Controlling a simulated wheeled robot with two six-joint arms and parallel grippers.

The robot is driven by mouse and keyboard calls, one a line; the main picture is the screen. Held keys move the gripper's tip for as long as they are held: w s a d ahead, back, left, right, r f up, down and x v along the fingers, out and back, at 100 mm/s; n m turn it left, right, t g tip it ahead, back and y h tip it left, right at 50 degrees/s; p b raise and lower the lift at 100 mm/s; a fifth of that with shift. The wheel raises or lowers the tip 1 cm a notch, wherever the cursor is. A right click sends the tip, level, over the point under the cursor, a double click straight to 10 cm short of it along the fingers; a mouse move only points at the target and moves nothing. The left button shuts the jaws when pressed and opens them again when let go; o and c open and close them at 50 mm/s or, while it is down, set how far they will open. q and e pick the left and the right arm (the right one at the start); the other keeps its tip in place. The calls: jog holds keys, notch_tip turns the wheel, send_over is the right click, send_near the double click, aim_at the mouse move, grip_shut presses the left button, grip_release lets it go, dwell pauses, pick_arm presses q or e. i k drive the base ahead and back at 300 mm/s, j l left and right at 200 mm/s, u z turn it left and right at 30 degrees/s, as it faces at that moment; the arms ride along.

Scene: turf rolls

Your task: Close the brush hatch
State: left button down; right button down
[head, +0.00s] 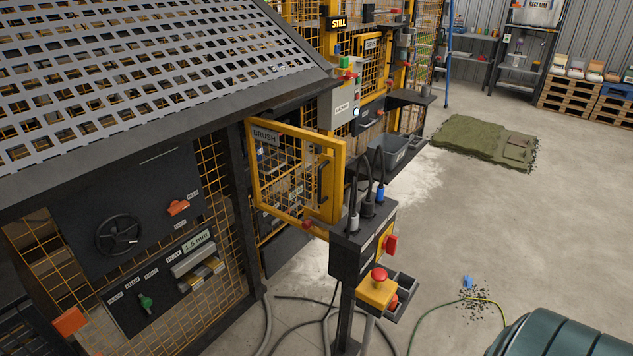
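The brush hatch (338,180) is a yellow-framed mesh door with a plate reading BRUSH (265,138) at its top left. It stands swung out from the machine's face, near the centre of the head view. Its left edge is beside a dark post (238,185). A dark vertical handle (322,182) is on its right side. The opening behind is seen only partly through the mesh. Neither of my grippers is in view.
A black control box (352,255) on a post, with cables and a yellow-and-red stop button (379,276), stands in front of the hatch's lower right. Cables lie on the floor below. A dark green rounded body (560,335) fills the lower right corner. Floor right of centre is mostly clear.

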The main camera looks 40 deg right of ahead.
aim_at(331, 171)
jog(key=j+z, duration=0.2)
jog(key=z, duration=0.25)
jog(key=i+j+z, duration=0.1)
jog(key=j+z, duration=0.15)
jog(key=z, duration=0.2)
jog(key=j+z, duration=0.2)
jog(key=z, duration=0.2)
jog(key=j+z, duration=0.2)
jog(key=z, duration=0.25)
